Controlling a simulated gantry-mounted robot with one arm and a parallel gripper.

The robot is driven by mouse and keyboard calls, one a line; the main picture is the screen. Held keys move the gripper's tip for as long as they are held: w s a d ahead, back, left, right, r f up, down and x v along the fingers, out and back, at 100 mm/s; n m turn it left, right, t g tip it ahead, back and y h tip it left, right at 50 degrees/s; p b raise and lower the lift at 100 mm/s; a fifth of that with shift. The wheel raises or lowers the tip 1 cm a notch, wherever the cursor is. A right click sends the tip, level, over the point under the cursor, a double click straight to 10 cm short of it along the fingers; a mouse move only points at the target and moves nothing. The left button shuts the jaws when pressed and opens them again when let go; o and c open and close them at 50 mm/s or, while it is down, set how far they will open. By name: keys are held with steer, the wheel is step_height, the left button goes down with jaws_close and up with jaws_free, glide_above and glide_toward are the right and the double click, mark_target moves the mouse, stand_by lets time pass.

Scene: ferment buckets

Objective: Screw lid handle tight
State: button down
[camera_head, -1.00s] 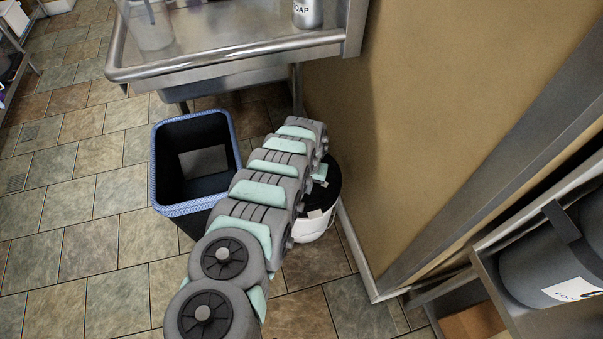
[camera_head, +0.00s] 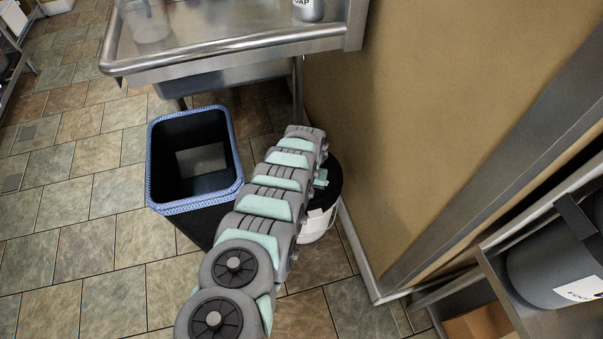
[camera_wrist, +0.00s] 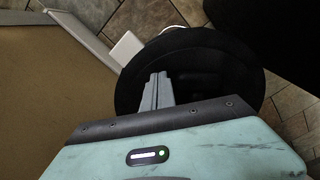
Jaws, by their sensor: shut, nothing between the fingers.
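A white bucket (camera_head: 318,224) with a black lid (camera_head: 331,182) stands on the floor against the wall. My arm covers its left side in the head view. In the wrist view the round black lid (camera_wrist: 215,72) fills the upper middle. My gripper (camera_wrist: 158,84) reaches over the lid with its fingers together and nothing seen between them. Whether the fingertips touch the lid or a handle is too dark to tell. No separate lid handle can be made out.
A black bin with a blue rim (camera_head: 196,207) stands left of the bucket. A steel sink counter (camera_head: 220,50) is above and behind it. The tan wall (camera_head: 420,110) closes off the right. A shelf with a grey container (camera_head: 555,265) is at the lower right.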

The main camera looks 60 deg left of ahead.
steer(key=shift+f, duration=0.3)
steer(key=shift+s+p, duration=0.25)
steer(key=shift+p, duration=0.05)
steer(key=shift+s+a+f, duration=0.15)
steer(key=shift+s, duration=0.25)
